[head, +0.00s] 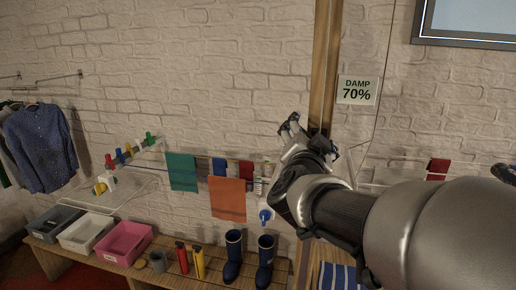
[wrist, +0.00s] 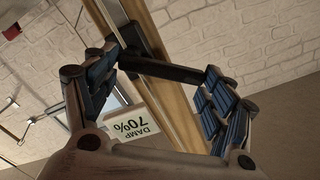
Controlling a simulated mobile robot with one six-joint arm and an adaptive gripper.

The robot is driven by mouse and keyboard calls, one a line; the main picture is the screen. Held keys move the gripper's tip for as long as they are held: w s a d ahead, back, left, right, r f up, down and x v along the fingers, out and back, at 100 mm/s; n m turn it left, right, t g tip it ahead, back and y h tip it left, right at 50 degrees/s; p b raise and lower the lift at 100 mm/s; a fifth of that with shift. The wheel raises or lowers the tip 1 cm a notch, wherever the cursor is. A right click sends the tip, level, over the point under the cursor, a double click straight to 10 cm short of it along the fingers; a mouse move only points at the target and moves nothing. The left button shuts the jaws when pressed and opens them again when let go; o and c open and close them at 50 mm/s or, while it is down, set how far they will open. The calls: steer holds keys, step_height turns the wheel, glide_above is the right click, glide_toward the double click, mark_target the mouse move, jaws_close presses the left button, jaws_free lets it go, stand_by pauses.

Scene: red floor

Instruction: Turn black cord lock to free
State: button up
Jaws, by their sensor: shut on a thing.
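The black cord lock (wrist: 165,72) shows in the wrist view as a dark bar on a dark mount against the wooden post (wrist: 158,50). My gripper (wrist: 160,80) has one finger at each end of this bar, and the fingers are shut on it with a wide gap between them. In the head view my gripper (head: 293,130) is at the left side of the post (head: 324,70), and it hides most of the lock. I cannot read any lock or free marking.
A sign reading DAMP 70% (head: 357,90) hangs right of the post, near a thin cord (head: 386,60). Racks with a green cloth (head: 182,171) and an orange cloth (head: 227,199) are at left. Blue boots (head: 233,258) and a pink bin (head: 124,243) stand on a bench below.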

steer(key=m+b, duration=0.2)
steer(key=m, duration=0.1)
steer(key=d+m+b, duration=0.1)
steer(key=shift+s+d+r+m, duration=0.1)
steer(key=shift+s+r+m, duration=0.1)
steer(key=shift+r+m, duration=0.15)
steer(key=shift+s+d+r+m+b, duration=0.15)
steer(key=shift+d+m+b, duration=0.15)
steer(key=shift+m+b, duration=0.5)
steer(key=shift+s+d+r+m+b, duration=0.1)
steer(key=shift+d+m+b, duration=0.3)
steer(key=shift+m, duration=0.65)
steer(key=shift+a+r, duration=0.1)
steer(key=o, duration=1.3)
steer(key=shift+w, duration=0.15)
steer(key=shift+o, duration=0.9)
steer(key=shift+f, duration=0.2)
steer(key=shift+a, duration=0.1)
